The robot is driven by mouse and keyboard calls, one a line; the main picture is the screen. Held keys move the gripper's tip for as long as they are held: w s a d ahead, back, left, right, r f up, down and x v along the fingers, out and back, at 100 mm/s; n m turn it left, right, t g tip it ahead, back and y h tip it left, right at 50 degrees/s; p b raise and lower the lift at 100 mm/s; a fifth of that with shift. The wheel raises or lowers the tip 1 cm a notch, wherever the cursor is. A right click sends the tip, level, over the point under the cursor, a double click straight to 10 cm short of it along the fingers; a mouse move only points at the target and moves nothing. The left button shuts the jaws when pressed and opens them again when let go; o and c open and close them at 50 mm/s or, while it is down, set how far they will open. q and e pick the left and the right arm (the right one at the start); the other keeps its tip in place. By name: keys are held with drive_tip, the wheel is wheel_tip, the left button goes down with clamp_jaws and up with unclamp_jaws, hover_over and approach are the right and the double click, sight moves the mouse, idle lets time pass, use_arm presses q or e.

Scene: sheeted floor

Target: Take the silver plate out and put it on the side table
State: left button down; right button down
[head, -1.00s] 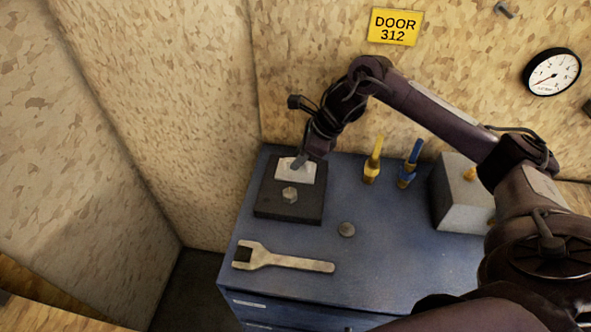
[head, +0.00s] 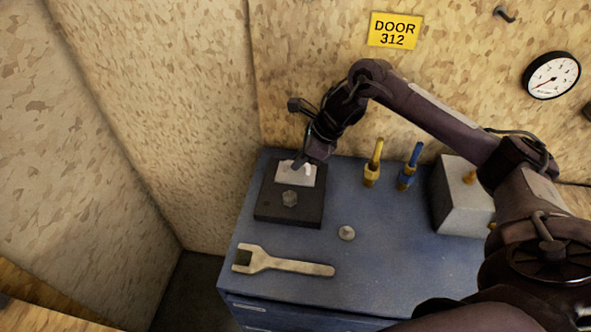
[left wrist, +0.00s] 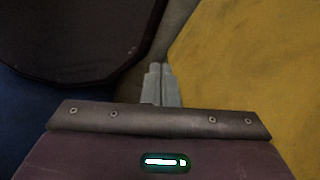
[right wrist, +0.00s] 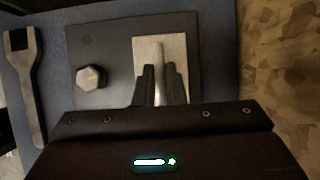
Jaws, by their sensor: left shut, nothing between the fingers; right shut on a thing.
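The silver plate (head: 294,179) is a pale square lying on the dark block (head: 263,197) on the blue cabinet top. In the right wrist view the plate (right wrist: 144,55) has a thin upright fin on it. My right gripper (head: 302,167) reaches down to the plate from behind. In the right wrist view the right gripper (right wrist: 160,80) is shut on that fin, between its fingertips. Any gap under the plate cannot be made out. My left gripper (left wrist: 162,72) shows only in the left wrist view, shut and empty. No side table can be clearly identified.
A hex bolt head (head: 289,198) sits on the block in front of the plate. A wrench (head: 285,265), a small round knob (head: 346,232), yellow (head: 372,172) and blue (head: 406,178) tools and a grey box (head: 455,205) are on the blue top. Walls stand behind and left.

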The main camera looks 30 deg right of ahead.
drive_tip(key=shift+r, duration=0.25)
drive_tip(key=shift+r+p, duration=1.4)
drive_tip(key=shift+r, duration=0.9)
wheel_tip(320, 180, up, 4)
drive_tip(key=shift+f+p, duration=0.1)
drive_tip(key=shift+p, duration=1.05)
drive_tip(key=shift+a, duration=0.1)
